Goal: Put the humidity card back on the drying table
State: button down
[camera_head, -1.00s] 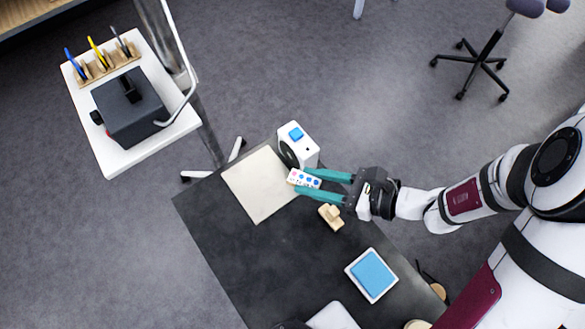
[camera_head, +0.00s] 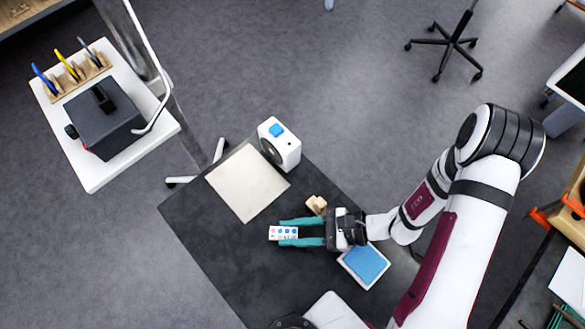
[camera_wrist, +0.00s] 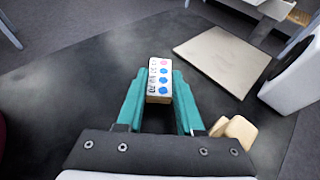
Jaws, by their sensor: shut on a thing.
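The humidity card (camera_head: 274,233) is a small white block with a row of pink and blue dots and dark markings. It also shows in the wrist view (camera_wrist: 159,76), between the two teal fingers. My gripper (camera_head: 299,232) is shut on it, one finger along each long side. The card is over the dark table (camera_head: 218,258), below the beige board in the head view and clear of it. I cannot tell whether the card touches the tabletop. The dark tabletop also fills much of the wrist view (camera_wrist: 75,90).
The beige board (camera_head: 245,184) lies near a white device with a blue top (camera_head: 284,150). A small wooden piece (camera_head: 316,204) is close beside my gripper. A blue pad in a white tray (camera_head: 365,262) lies right. The tabletop left of the card is bare.

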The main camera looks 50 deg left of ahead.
jog(key=shift+f, duration=0.7)
jog(key=shift+f, duration=0.15)
jog(key=c, duration=0.5)
grip_release()
jog(key=shift+c, duration=0.2)
